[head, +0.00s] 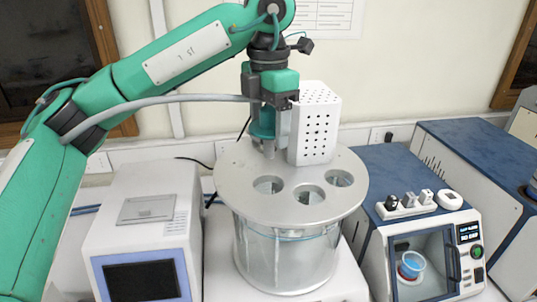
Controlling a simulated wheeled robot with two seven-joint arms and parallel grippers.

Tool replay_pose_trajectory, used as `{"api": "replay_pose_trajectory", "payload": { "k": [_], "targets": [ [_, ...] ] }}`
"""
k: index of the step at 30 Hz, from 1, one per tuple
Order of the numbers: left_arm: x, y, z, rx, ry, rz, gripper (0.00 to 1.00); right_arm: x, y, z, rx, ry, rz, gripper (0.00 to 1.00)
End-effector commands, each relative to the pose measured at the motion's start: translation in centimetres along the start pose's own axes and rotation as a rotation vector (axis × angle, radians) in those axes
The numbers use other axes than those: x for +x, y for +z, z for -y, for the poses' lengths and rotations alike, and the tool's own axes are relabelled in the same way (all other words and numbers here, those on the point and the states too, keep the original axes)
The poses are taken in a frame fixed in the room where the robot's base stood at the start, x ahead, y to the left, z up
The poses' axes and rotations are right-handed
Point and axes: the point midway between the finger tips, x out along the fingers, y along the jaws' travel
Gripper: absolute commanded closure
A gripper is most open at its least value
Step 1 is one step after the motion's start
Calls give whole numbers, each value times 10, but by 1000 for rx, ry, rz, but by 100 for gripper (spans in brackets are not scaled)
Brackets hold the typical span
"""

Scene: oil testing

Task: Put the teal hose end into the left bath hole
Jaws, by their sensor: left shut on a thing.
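My left gripper (270,108) hangs down over the back of the round bath, shut on the teal hose end (262,125). The fingers partly hide the hose end. A grey hose runs to it from the left, along my arm. Its pale lower tip is close to the bath lid (237,180); I cannot tell whether it touches the lid. The left bath hole (268,185) lies in front of the tip, nearer the camera, and looks empty. My right gripper is not in view.
Two more holes, the middle one (308,195) and the right one (339,179), open in the lid. A white perforated box (316,125) stands right beside the gripper. A white instrument (145,225) is left, a blue-topped machine (410,172) right.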

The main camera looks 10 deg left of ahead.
Motion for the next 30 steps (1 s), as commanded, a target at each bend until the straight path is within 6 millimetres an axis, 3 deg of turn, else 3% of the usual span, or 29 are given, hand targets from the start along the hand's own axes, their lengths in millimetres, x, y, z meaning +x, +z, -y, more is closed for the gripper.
{"api": "replay_pose_trajectory", "payload": {
  "k": [19,30],
  "targets": [
    [72,-1,0,-1,-1,-2,57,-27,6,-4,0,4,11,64],
    [80,0,0,-1,0,0,57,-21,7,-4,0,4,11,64]
  ]
}}
